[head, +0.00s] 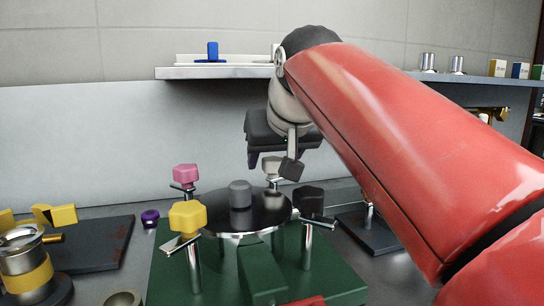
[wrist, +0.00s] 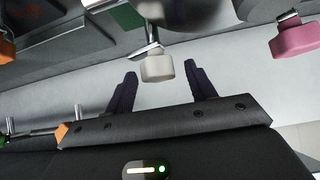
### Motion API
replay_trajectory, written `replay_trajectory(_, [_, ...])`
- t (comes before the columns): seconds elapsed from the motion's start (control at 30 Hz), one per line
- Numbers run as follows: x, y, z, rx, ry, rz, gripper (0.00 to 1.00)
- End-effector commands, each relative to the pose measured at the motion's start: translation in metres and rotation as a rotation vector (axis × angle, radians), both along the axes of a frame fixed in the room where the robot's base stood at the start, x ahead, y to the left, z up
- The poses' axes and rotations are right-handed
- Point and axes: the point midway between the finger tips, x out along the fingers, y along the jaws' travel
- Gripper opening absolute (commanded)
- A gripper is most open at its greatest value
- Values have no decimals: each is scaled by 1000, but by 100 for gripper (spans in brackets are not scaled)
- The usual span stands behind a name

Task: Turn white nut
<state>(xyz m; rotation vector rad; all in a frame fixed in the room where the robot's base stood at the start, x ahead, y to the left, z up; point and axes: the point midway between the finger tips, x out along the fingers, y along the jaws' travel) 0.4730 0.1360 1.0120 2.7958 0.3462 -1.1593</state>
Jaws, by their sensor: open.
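The white nut (wrist: 157,68) sits on a metal post with a short silver bar in the wrist view, roughly between my fingertips and just beyond them. In the head view the white nut (head: 272,166) shows partly at the back of the round dark plate, below my gripper (head: 270,163). In the wrist view my gripper (wrist: 160,80) is open, its two dark fingers on either side of the nut's line. I see no clear contact between fingers and nut.
A pink nut (head: 186,173), a yellow nut (head: 187,216) and a black nut (head: 310,199) stand on posts around the dark plate (head: 262,217) with its grey knob (head: 240,194). A shelf (head: 215,72) runs along the wall behind.

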Motion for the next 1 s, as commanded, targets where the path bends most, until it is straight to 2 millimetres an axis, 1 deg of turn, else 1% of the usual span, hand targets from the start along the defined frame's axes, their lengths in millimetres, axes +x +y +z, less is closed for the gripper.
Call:
replay_trajectory(0.1, [0, 0, 0, 0, 0, 0, 55])
replay_trajectory(0.43, [0, 0, 0, 1, 0, -1, 12])
replay_trajectory(0.47, [0, 0, 0, 1, 0, -1, 11])
replay_trajectory(0.57, [0, 0, 0, 2, 1, 11, 11])
replay_trajectory(0.67, [0, -1, 0, 2, 3, 63, 10])
replay_trajectory(1.0, [1, -3, 1, 3, 2, 363, 11])
